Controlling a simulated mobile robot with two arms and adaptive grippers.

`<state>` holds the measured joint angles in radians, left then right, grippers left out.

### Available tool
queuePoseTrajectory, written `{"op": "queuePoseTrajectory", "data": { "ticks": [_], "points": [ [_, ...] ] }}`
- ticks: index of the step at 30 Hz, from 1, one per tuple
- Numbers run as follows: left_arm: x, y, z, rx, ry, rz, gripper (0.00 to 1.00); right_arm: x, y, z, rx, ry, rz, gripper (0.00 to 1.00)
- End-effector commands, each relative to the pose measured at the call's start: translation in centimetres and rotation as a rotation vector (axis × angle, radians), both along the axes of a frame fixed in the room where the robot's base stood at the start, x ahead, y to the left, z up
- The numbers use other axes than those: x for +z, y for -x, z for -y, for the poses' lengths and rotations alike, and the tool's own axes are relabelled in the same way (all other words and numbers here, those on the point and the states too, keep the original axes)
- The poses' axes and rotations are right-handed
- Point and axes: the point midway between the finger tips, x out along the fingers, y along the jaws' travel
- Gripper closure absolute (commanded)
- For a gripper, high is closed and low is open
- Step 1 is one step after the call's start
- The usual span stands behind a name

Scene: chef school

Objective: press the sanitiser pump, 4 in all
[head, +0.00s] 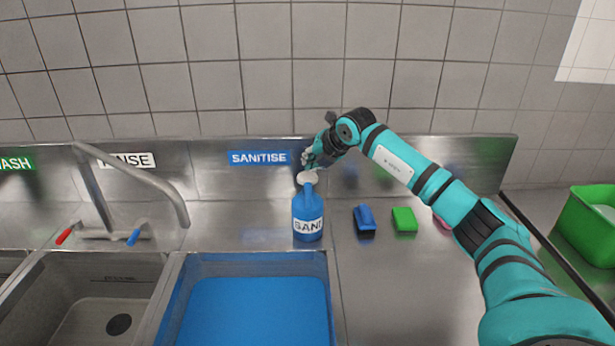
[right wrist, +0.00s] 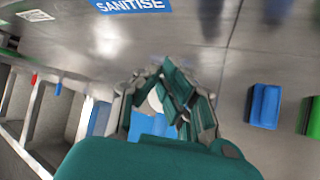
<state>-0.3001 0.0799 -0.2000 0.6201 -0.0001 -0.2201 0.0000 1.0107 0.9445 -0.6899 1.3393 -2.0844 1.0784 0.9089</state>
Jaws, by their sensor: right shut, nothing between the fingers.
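The sanitiser bottle (head: 308,215) is blue with a white "SANI" label and stands upright on the steel counter behind the blue basin. Its pale pump head (head: 307,178) is on top. My right gripper (head: 309,162) is shut and empty, just above the pump head; whether it touches the pump cannot be told. In the right wrist view the gripper (right wrist: 178,95) covers most of the bottle, and a bit of the pale pump head (right wrist: 155,101) shows between the finger parts. My left gripper is not in view.
A blue-filled basin (head: 258,262) is in front of the bottle, with a steel sink (head: 105,300) and tap (head: 140,175) to its left. A green crate (head: 585,228) stands far right. A steel splashback is behind.

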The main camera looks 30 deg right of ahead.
Motion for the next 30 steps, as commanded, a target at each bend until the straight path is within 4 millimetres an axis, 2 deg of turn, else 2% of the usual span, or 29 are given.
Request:
{"op": "queuePoseTrajectory", "data": {
  "ticks": [30],
  "points": [
    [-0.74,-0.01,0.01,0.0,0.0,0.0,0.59,-0.83,0.02,-0.01,0.0,0.0,0.0,1.0]
  ]
}}
